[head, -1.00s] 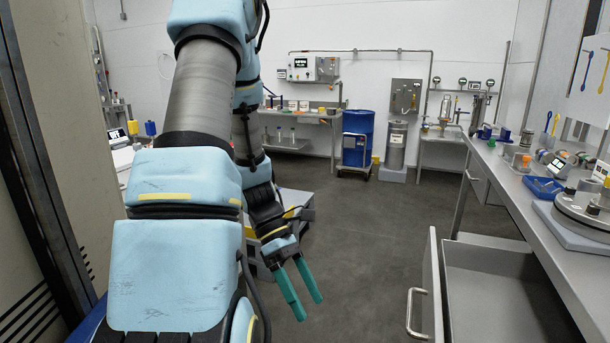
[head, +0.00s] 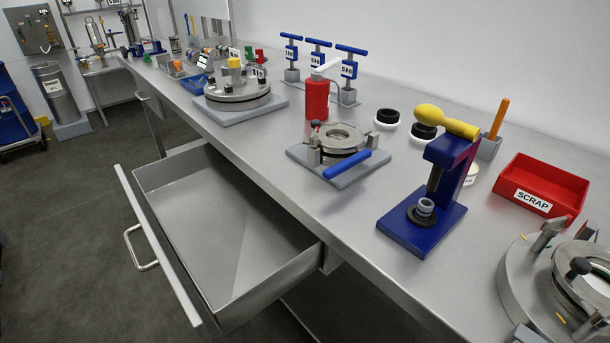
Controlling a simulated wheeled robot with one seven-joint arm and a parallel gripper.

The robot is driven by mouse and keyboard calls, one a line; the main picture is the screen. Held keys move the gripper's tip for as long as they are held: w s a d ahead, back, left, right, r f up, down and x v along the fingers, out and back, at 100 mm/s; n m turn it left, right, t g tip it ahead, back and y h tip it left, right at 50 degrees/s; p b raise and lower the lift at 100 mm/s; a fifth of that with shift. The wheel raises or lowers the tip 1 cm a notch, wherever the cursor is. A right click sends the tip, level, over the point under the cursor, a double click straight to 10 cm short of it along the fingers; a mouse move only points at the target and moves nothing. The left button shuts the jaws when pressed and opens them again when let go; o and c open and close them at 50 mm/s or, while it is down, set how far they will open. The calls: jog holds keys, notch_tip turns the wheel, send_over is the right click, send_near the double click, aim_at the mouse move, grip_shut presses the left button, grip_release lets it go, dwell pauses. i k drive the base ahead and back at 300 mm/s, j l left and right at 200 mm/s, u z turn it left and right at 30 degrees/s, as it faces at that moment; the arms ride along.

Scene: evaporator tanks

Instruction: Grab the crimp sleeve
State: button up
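No part is clearly marked as the crimp sleeve. A small grey ring-shaped piece (head: 425,206) sits on a black round seat on the base of a blue press (head: 408,236); I cannot tell if it is the sleeve. The press has a yellow handle (head: 446,121) and stands on the right part of the bench. My gripper is outside the present head view.
The long steel bench (head: 300,180) holds a red SCRAP bin (head: 540,190), a clamp fixture with a blue handle (head: 340,150), a red cylinder (head: 317,99), black-and-white rings (head: 387,118) and a round flanged vessel (head: 236,92). An empty drawer (head: 225,240) stands open below, jutting into the floor space.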

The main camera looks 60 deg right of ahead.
aim_at(423, 212)
jog(key=k+j+z, duration=0.15)
jog(key=k+z, duration=0.15)
jog(key=k, duration=0.15)
jog(key=k+z, duration=0.3)
jog(key=k+j, duration=0.05)
jog(key=k, duration=0.1)
